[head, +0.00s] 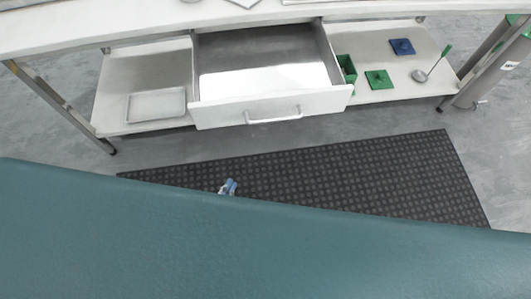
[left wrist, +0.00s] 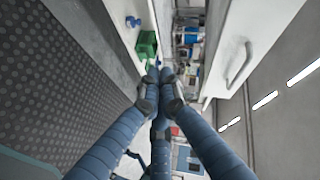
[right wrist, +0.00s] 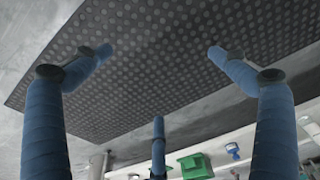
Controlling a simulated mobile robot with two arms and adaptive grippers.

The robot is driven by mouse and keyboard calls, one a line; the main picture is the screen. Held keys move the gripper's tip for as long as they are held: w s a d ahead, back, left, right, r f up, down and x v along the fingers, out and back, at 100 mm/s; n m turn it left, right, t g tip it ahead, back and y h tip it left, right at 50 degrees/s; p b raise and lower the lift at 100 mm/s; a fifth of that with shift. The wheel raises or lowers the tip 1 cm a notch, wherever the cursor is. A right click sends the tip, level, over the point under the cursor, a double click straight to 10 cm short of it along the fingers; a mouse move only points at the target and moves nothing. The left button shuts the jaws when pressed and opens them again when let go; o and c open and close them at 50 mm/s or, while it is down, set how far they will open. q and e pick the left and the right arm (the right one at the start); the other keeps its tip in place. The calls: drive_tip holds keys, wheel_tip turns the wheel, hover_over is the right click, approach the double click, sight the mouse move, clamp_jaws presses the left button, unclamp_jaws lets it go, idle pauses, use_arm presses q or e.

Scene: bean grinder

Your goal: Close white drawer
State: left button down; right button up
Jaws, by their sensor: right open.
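The white drawer (head: 230,113) is pulled out beneath the long table in the head view, with its empty inside showing. Its bar handle (head: 273,117) is on the front panel. The drawer front also shows at the right of the left wrist view (left wrist: 262,25). My left gripper (head: 228,187) shows as a small blue tip over the floor mat, in front of the drawer and apart from it. In the left wrist view its fingertips (left wrist: 160,73) are together, with nothing seen between them. My right gripper (right wrist: 159,51) is spread open and empty above the mat; the head view does not show it.
The lower shelf holds a pale tray (head: 157,104) left of the drawer. To the right are a green box (head: 346,68), a green block (head: 379,79), a blue block (head: 402,46) and a ladle-like tool (head: 420,75). The dark mat (head: 360,175) lies clear in front.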

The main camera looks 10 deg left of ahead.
sight(271, 121)
use_arm(q)
drive_tip(key=s+d+r+m+t+h+b, duration=0.1)
drive_tip(key=d+r+m+h+b, duration=0.15)
drive_tip(key=r+m, duration=0.3)
drive_tip(key=s+d+r+m+t+h+b, duration=0.1)
drive_tip(key=d+r+m+h+b, duration=0.15)
drive_tip(key=r+m+b, duration=0.35)
drive_tip(key=shift+n, duration=0.75)
drive_tip(key=w+d+p, duration=0.1)
drive_tip(key=w, duration=0.3)
drive_tip(key=w+r, duration=0.1)
drive_tip(key=w, duration=0.3)
drive_tip(key=w+d+r+p, duration=0.1)
drive_tip(key=w, duration=0.3)
drive_tip(key=shift+w+d+r+p, duration=0.1)
drive_tip(key=shift+d+r+p, duration=0.15)
drive_tip(key=shift+d+p, duration=0.1)
use_arm(e)
drive_tip(key=shift+w+d+f, duration=0.4)
drive_tip(key=shift+w+d, duration=0.1)
drive_tip(key=shift+w, duration=0.25)
use_arm(q)
drive_tip(key=shift+w, duration=0.1)
